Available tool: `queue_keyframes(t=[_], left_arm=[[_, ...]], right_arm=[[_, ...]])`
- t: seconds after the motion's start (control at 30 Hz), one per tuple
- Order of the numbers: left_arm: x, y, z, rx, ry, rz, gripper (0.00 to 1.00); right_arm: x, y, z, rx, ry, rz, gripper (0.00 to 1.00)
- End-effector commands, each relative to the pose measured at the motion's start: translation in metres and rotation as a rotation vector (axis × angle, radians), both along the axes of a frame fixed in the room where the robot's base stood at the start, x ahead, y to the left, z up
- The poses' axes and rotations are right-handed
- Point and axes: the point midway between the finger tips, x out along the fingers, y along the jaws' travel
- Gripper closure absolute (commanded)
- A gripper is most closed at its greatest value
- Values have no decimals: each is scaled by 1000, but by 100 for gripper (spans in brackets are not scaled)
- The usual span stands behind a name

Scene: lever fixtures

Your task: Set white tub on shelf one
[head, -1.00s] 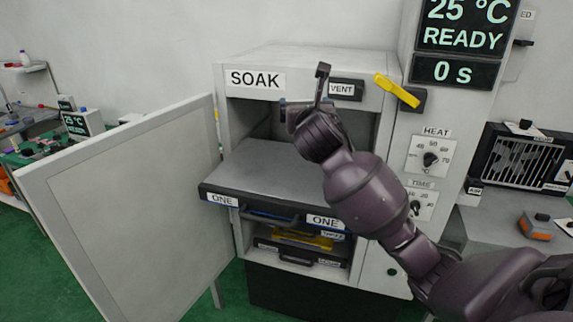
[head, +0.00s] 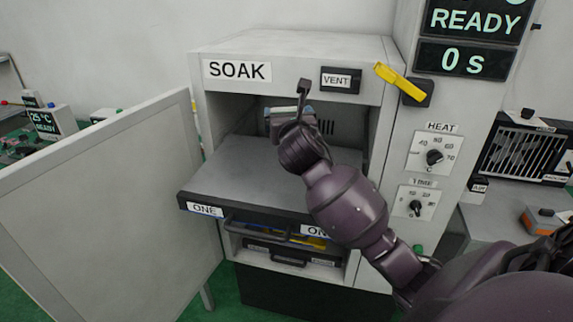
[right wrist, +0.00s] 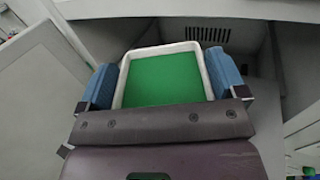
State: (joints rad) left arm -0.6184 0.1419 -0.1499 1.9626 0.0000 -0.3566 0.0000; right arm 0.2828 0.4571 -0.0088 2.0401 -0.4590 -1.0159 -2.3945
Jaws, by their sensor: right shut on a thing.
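The white tub (right wrist: 121,92) has a white rim and a green inside. In the right wrist view it sits between the blue finger pads of my right gripper (right wrist: 160,82), which is shut on it. In the head view my right gripper (head: 289,114) is at the cabinet opening, above the back part of shelf one, and hides most or all of the tub. Shelf one (head: 235,172) is a flat grey shelf labelled ONE, sticking out of the cabinet. Its top shows no objects. I cannot tell whether the tub touches the shelf. My left gripper is not in view.
The SOAK cabinet (head: 300,50) has its door (head: 105,195) swung open to the left. A yellow lever (head: 399,82) and HEAT (head: 434,157) and TIME (head: 416,207) dials are on the right panel. Another drawer (head: 283,252) lies below shelf one.

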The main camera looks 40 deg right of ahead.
Motion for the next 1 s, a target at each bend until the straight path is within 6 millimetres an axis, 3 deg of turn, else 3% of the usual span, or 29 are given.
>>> queue_keyframes(t=[0.3, 0.63, 0.83, 1.0], left_arm=[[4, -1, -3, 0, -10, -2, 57], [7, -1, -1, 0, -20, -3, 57], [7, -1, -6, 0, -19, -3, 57], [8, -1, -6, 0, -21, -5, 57]], right_arm=[[0, 0, -69, 2, 2, -1, 37], [0, 0, -97, 1, 0, 0, 37], [0, 0, -125, 1, 0, -1, 37], [0, 0, -132, -1, -2, 0, 37]])
